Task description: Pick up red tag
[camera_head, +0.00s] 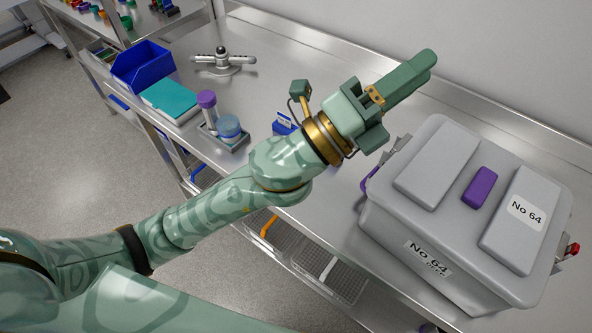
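A small red piece (573,250), perhaps the red tag, shows at the right side of the grey box (400,235). Most of it is hidden behind the box, and dark and grey parts sit beside it. My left gripper (425,68) is above the steel table, up and left of the box and well apart from the red piece. I see no object in it. Its fingers overlap in this view, so I cannot tell how far apart they are. My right gripper is not in view.
The closed grey box labelled No 64 stands at the table's right, with a purple block (479,187) on its lid. A blue bin (143,66), teal box (170,98), purple-capped container (206,99) and grey fixture (222,62) stand left. The steel table's (270,80) back middle is clear.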

